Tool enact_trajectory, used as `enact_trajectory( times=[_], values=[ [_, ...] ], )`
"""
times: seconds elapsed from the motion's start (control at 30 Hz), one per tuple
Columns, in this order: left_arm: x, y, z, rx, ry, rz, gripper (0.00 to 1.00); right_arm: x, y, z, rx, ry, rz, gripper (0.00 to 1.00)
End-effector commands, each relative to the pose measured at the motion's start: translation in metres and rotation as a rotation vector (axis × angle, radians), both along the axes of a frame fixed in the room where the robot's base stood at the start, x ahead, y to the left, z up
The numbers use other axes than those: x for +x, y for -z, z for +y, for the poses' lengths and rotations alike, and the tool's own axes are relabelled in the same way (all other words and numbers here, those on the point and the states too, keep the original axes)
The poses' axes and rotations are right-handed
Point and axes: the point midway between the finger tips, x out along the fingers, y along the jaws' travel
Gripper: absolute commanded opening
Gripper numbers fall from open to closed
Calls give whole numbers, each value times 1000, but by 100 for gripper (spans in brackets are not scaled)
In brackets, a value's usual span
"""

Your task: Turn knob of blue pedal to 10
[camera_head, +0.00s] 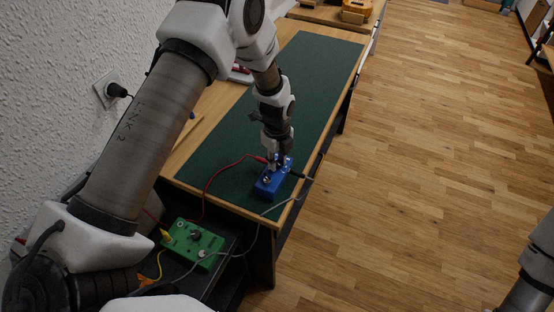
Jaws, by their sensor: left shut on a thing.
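The blue pedal (266,187) lies on the green mat (314,72) near the front end of the wooden table. A red cable and a dark cable run to its far end. My left gripper (277,166) points down onto the far part of the pedal and is shut at its top. The knob under the fingers is hidden, so its setting cannot be read. My right arm shows only in part at the lower right edge, and its gripper is out of view.
A green pedal (192,244) with yellow and grey cables sits on a dark surface at the lower left. A wall socket with a plug (115,91) is on the left wall. The mat beyond the blue pedal is clear. Open wooden floor (420,150) lies to the right.

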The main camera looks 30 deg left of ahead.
Motion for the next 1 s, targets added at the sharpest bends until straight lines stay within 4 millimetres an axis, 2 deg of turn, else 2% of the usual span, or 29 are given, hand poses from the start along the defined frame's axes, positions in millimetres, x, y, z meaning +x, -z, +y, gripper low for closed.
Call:
enact_trajectory(
  times=[0.57,0.6,0.63,0.67,1.0],
  values=[
    [-4,4,0,0,37,11,0,0,1,0,0,0,0,43],
    [-4,3,0,0,37,11,36,0,1,0,0,0,0,43],
    [-4,3,0,0,37,11,47,0,1,0,0,0,0,43],
    [-4,3,0,0,37,10,52,0,1,0,0,0,0,43],
    [-1,-3,0,0,36,3,52,0,0,0,0,0,0,43]
  ],
)
